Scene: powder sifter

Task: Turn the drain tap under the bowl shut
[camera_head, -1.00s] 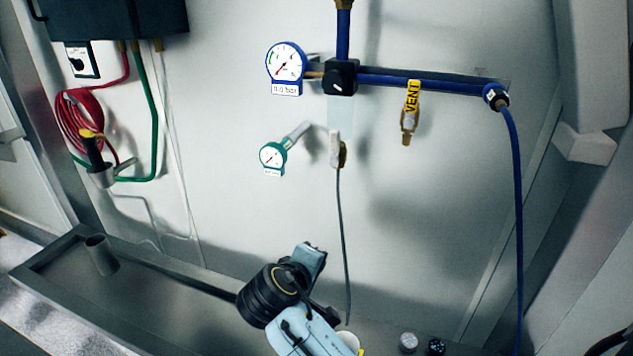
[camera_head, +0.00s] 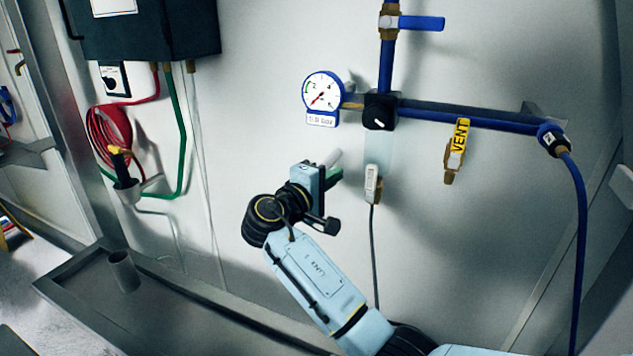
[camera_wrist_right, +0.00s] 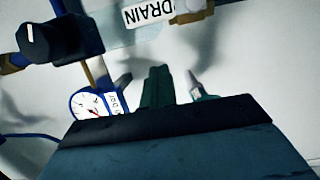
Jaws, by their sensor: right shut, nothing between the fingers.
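The clear bowl (camera_head: 379,147) hangs under the black regulator (camera_head: 381,111) on the wall. Below it is the drain tap (camera_head: 377,192), brass, partly behind a white tag, with a grey tube hanging down. In the right wrist view the tag (camera_wrist_right: 148,12) reads DRAIN upside down, with brass of the tap (camera_wrist_right: 190,12) at the top edge. My right gripper (camera_wrist_right: 158,72) is shut and empty, apart from the tap. My left gripper is not in view.
A blue-rimmed gauge (camera_head: 323,91) sits left of the regulator. The brass vent valve (camera_head: 453,165) with a yellow VENT tag hangs to the right. A blue hose (camera_head: 582,230) runs down at right.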

